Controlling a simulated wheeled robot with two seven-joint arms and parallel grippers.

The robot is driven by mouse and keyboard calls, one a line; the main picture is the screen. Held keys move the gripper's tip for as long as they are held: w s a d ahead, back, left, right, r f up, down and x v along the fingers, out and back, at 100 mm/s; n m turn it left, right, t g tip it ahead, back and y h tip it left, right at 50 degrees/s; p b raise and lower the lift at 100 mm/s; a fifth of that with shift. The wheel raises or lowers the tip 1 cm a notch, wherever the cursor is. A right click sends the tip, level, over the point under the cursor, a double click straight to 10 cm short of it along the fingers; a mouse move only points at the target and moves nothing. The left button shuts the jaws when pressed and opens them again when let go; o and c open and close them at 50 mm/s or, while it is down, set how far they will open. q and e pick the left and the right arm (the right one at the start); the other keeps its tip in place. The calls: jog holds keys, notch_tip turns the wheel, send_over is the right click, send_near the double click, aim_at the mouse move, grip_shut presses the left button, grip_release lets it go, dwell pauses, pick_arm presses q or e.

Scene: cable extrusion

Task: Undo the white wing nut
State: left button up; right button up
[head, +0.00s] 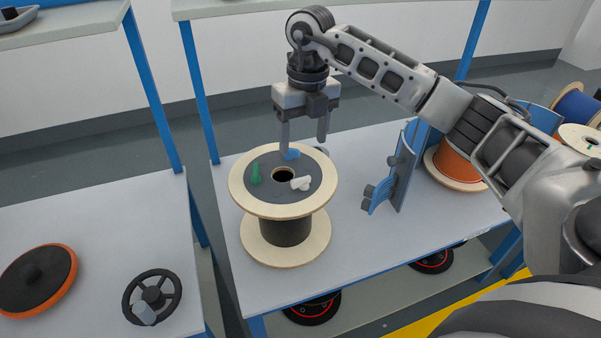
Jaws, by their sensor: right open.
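The white wing nut (301,183) sits on the dark disc (268,190) on top of a wooden cable spool (240,195). A green wing nut (255,173) is on the disc's left side and a blue wing nut (291,154) is at its back. The spool stands upright on the table, with dark cable wound on its core. My right gripper (304,145) points down above the back of the disc, fingers apart, close to the blue wing nut. I cannot tell whether it touches the blue one. The white wing nut is nearer the camera than the gripper. My left gripper is not in view.
A blue and grey bracket (385,190) stands right of the spool. An orange spool (455,165) is further right. A black handwheel (152,297) and an orange-rimmed disc (37,278) lie on the left table. The tabletop in front of the bracket is clear.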

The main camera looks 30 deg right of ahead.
aim_at(301, 183)
jog(key=f, duration=1)
jog(key=shift+a+p, duration=0.3)
jog(key=shift+a, duration=0.05)
jog(key=c, duration=1)
